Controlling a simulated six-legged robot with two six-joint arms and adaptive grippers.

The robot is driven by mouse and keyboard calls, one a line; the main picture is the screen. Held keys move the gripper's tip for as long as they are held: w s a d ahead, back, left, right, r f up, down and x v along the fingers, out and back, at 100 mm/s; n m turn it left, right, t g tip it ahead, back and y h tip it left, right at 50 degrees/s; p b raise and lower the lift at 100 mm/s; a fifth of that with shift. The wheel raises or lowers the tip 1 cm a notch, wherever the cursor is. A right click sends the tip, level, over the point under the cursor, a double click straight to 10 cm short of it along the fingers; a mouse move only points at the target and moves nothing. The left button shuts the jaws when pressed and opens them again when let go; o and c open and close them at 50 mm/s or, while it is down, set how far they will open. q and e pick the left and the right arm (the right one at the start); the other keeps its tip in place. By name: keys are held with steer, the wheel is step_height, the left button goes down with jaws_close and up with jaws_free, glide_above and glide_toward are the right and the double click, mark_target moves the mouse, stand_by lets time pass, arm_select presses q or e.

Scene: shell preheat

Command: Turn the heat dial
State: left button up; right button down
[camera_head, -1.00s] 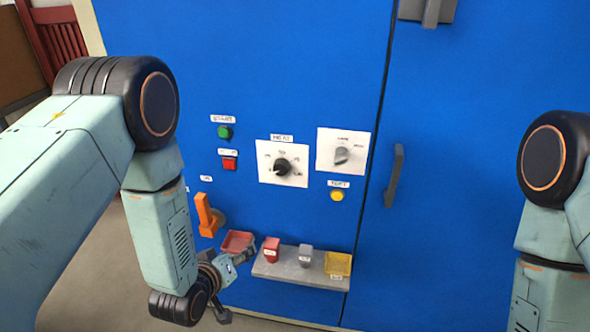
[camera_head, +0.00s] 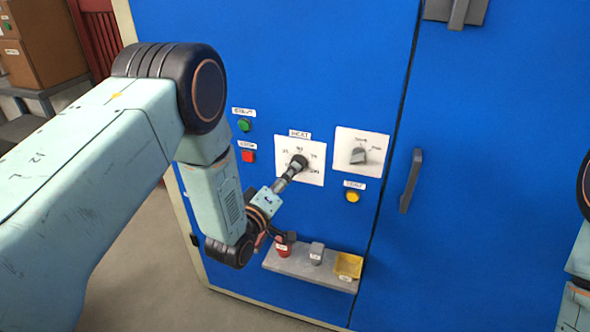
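The heat dial (camera_head: 300,161) is a dark round knob on a white scale plate (camera_head: 313,174) labelled HEAT, on the blue cabinet. My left arm comes in from the left and below. My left gripper (camera_head: 293,170) points up and right, with its fingertips at the knob and overlapping its lower left. The fingers look close together, but I cannot tell whether they are closed on the knob. They hide part of the scale and the dial's pointer. Only part of my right arm shows at the right edge; its gripper is out of view.
A second plate with a grey selector (camera_head: 358,156) is to the right, above a yellow button (camera_head: 352,197). Green (camera_head: 244,125) and red (camera_head: 248,156) buttons are to the left. A grey shelf (camera_head: 298,262) with small items, including a yellow tray (camera_head: 348,265), is below. A door handle (camera_head: 411,181) sticks out.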

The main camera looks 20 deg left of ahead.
mark_target(299, 159)
arm_select(q)
steer(key=w, duration=0.2)
steer(key=w+d, duration=0.1)
steer(key=w, duration=0.1)
steer(key=shift+w, duration=0.15)
steer(key=c, duration=1.2)
